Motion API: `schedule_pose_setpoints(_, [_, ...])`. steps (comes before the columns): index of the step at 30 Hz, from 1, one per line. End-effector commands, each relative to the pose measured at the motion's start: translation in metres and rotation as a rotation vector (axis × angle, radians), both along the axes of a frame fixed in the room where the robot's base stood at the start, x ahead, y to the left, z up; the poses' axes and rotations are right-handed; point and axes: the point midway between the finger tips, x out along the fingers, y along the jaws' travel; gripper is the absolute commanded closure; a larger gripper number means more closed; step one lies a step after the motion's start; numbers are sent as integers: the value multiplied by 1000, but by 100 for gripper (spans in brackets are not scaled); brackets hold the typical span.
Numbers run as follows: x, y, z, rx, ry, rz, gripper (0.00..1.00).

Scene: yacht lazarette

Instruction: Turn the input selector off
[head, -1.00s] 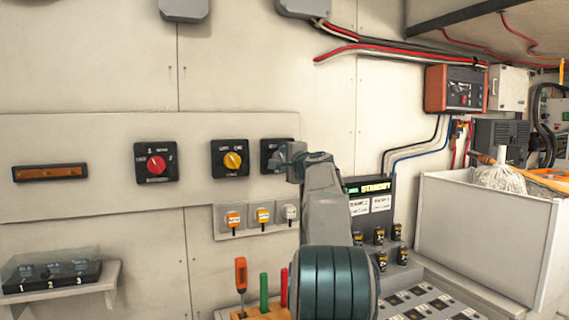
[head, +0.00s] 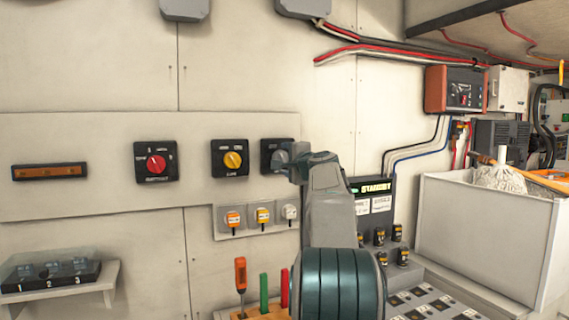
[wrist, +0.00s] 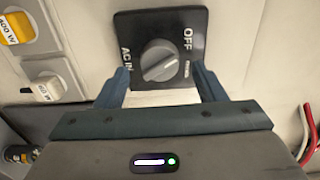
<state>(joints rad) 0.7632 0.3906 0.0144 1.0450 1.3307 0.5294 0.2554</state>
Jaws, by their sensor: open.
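The input selector is a black square plate (wrist: 120,20) with a round grey knob (wrist: 160,62). The plate reads OFF at its upper right and AC IN at its left in the wrist view. A pale line on the knob slants toward the right, between OFF and a small white label. My gripper (wrist: 160,74) is open, with one dark finger on each side of the knob's lower part; whether they touch it I cannot tell. In the head view my gripper (head: 289,160) hides the right part of the selector plate (head: 268,146).
A yellow-knob switch (head: 232,160) and a red-knob switch (head: 156,165) sit left of the selector. Orange, yellow and white sockets (head: 262,216) are below. A dark display box (head: 375,190) and a white bin (head: 480,235) stand to the right.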

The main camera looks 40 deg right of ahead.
Motion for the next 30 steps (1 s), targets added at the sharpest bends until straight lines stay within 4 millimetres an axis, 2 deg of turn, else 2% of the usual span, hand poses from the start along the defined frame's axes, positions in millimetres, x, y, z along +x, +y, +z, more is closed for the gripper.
schedule_pose_setpoints(9, [-61, 15, -4, -2, -1, -2, 36])
schedule_pose_setpoints(16, [-98, 24, -2, -2, 0, 0, 36])
schedule_pose_setpoints(21, [-111, 28, -2, -2, 1, 2, 36])
schedule_pose_setpoints(30, [-114, 29, -1, -1, 1, 2, 36])
